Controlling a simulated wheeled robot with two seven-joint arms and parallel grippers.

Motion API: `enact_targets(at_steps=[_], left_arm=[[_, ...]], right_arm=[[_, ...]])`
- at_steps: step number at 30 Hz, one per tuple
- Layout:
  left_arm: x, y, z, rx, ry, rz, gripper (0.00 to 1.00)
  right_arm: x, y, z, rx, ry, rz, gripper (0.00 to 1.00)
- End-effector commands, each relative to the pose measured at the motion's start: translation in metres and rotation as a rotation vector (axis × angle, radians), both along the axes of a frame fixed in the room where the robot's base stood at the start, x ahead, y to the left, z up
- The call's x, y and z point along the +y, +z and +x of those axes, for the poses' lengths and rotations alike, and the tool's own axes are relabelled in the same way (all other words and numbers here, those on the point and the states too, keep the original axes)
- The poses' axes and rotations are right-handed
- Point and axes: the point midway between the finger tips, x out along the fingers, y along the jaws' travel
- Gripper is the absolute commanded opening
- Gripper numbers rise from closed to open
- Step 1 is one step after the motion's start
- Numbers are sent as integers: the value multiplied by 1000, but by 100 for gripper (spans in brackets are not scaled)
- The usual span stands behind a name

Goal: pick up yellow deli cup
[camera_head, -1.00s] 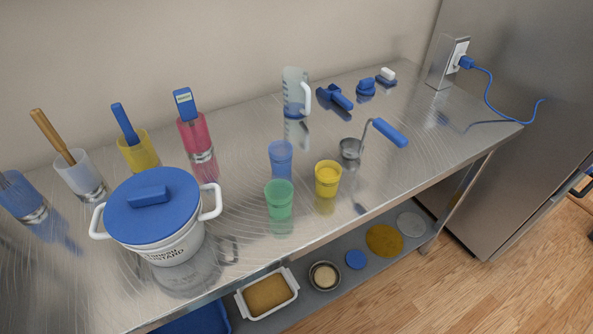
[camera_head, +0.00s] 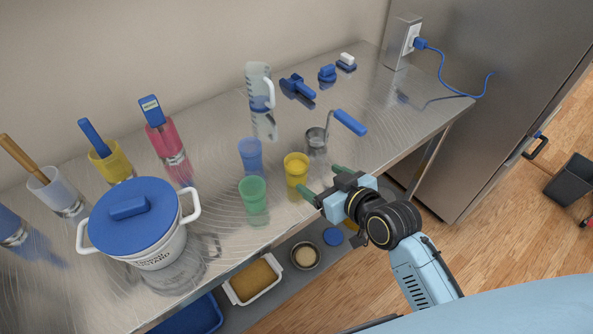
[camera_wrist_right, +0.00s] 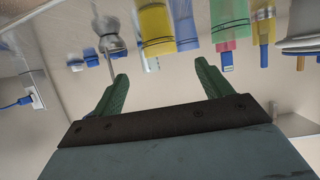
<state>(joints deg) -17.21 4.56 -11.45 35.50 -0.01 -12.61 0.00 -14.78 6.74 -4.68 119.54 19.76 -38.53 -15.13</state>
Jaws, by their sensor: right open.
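The yellow deli cup (camera_head: 296,168) stands on the steel table, with the blue cup (camera_head: 250,155) and the green cup (camera_head: 253,192) to its left. My right gripper (camera_head: 320,182) is open and empty at the table's front edge, just right of the yellow cup, its green fingers pointing towards the cup side. In the right wrist view, which looks upside down, the yellow cup (camera_wrist_right: 157,30) shows beyond the gap between the open fingers (camera_wrist_right: 160,72). No contact with the cup shows. My left gripper is not in view.
A ladle with blue handle (camera_head: 349,123) stands behind the yellow cup. A measuring jug (camera_head: 259,90) is further back. A white pot with blue lid (camera_head: 135,250) stands at left. A lower shelf holds a tray (camera_head: 251,281).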

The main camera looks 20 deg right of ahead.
Motion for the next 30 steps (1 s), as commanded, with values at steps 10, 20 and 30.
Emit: enact_targets(at_steps=[10,20,30], left_arm=[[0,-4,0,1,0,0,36],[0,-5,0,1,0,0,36],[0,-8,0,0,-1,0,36]], right_arm=[[16,-18,54,-13,0,5,78],[23,-29,76,-12,0,5,78],[34,-47,112,-13,0,5,78]])
